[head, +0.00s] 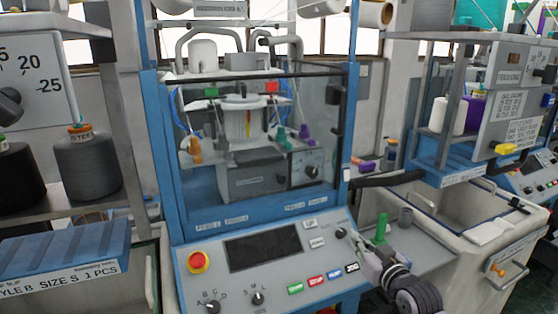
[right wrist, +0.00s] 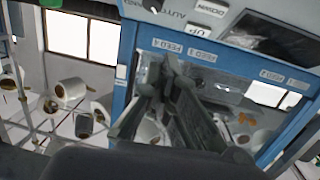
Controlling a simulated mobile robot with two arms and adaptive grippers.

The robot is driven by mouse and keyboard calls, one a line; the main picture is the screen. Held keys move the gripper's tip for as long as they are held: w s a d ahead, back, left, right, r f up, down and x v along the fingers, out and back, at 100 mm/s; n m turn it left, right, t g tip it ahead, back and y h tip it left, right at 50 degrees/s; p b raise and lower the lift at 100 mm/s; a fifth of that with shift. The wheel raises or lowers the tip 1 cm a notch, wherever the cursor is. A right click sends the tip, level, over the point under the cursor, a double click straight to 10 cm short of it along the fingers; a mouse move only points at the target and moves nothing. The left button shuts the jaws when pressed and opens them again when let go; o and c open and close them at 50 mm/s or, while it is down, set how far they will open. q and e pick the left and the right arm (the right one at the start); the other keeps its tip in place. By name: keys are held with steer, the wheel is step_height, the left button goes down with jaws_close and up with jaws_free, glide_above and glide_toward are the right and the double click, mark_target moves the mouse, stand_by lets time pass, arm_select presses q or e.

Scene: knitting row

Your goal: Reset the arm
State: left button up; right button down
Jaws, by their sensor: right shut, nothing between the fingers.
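My right gripper (head: 366,246) is at the lower right of the head view, just right of the knitting machine's control panel (head: 272,262). It is shut with nothing held. In the right wrist view its dark fingers (right wrist: 160,72) point toward the machine's blue frame and FEED labels, which appear upside down. I cannot tell from these views whether the fingertips touch the panel. My left gripper is not in view.
A green piece (head: 382,228) and a grey cup (head: 405,216) stand on a side shelf (head: 432,250) close to my right gripper. A pale bin (head: 490,262) is farther right. The panel carries a red stop button (head: 199,262), knobs and coloured buttons. Yarn cones (head: 85,165) stand at left.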

steer(key=s+a+f+g+h, duration=0.1)
steer(key=s+a+f+g, duration=0.2)
steer(key=s+f, duration=0.55)
steer(key=s+a+f+g, duration=0.3)
steer(key=s+f+g, duration=0.1)
steer(key=s+f, duration=0.5)
steer(key=s+d+f+g+h, duration=0.1)
steer(key=s+f+g, duration=0.15)
steer(key=s, duration=0.95)
steer(key=s+f+g+h, duration=0.1)
steer(key=s+g, duration=0.3)
steer(key=s, duration=0.8)
step_height(320, 180, down, 24)
steer(key=s+d+f+g, duration=0.2)
steer(key=s+d+f, duration=0.1)
steer(key=s+f, duration=1.4)
steer(key=shift+s+f, duration=0.2)
steer(key=shift+s, duration=0.15)
steer(key=shift+d, duration=0.1)
